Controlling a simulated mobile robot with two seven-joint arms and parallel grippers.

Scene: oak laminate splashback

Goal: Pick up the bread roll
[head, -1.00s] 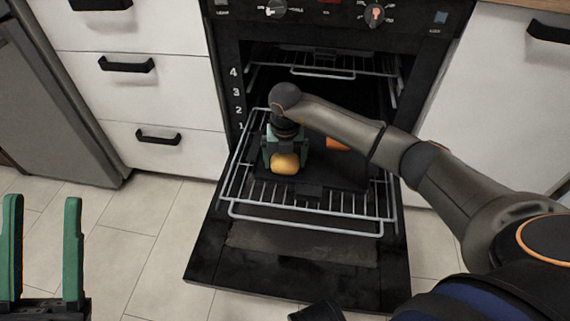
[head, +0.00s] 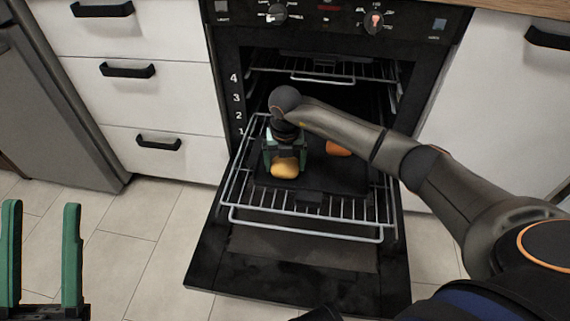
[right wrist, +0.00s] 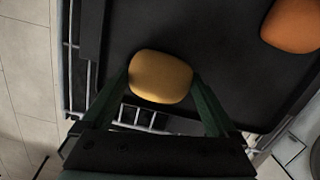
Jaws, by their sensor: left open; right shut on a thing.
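The yellow-tan bread roll (head: 285,168) is on the dark tray (head: 335,178) on the pulled-out oven rack. My right gripper (head: 285,160) reaches down over it and is shut on it. In the right wrist view the roll (right wrist: 160,77) sits between the two green fingers (right wrist: 163,92), one on each side. I cannot tell whether it is lifted off the tray. My left gripper (head: 42,255) is open and empty, at the lower left above the floor.
An orange-brown item (head: 338,148) lies on the tray, right of the roll. The oven door (head: 300,275) hangs open under the wire rack (head: 300,210). White drawers (head: 150,100) stand left of the oven. The floor at left is clear.

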